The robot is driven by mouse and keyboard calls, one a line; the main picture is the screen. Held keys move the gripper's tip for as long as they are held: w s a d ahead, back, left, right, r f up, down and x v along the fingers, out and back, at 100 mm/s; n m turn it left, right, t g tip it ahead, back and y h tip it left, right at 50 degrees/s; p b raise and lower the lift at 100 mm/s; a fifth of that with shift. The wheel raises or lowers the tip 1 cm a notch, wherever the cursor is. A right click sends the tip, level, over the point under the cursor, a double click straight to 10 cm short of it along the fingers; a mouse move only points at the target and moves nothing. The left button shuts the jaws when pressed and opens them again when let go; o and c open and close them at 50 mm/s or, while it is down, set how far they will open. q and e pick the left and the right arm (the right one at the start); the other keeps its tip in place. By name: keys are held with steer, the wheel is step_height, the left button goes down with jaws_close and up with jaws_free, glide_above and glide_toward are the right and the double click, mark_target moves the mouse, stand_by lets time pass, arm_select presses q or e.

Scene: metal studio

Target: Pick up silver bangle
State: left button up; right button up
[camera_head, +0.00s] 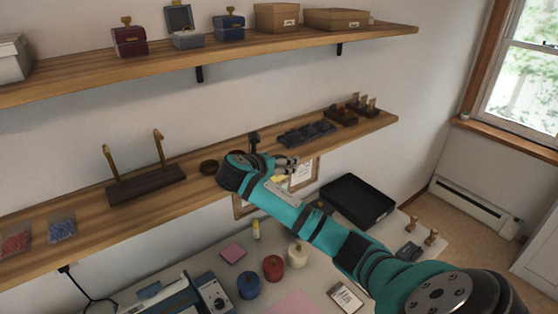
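I cannot make out a silver bangle in this view; it may be too small or hidden behind my arm. My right arm reaches up from the lower right to the middle wooden shelf (75,222). My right gripper (288,166) shows as small grey fingers at the shelf's front edge, partly behind the wrist. Whether its fingers are apart or together is unclear. A small dark stand (254,141) rises just behind the wrist. My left gripper is not in view.
On the middle shelf are a dark two-post stand (146,185), a small dark dish (209,167) and a dark tray (306,133). The upper shelf (120,70) holds boxes. Below, a workbench carries a black tray (356,201) and several spools.

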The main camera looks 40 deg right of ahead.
steer(key=c, duration=1.2)
steer(key=shift+c, duration=0.2)
steer(key=shift+r+b, duration=0.4)
steer(key=shift+r, duration=0.05)
step_height(320, 180, up, 2)
steer(key=shift+r+b, duration=0.2)
steer(key=shift+b, duration=0.65)
steer(key=s+a+r, duration=0.1)
steer(key=s+a, duration=0.1)
steer(key=s, duration=0.5)
steer(key=s+a, duration=0.2)
steer(key=s, duration=0.6)
steer(key=shift+s+a+r, duration=0.25)
steer(key=shift+a+r, duration=0.1)
steer(key=shift+r, duration=0.05)
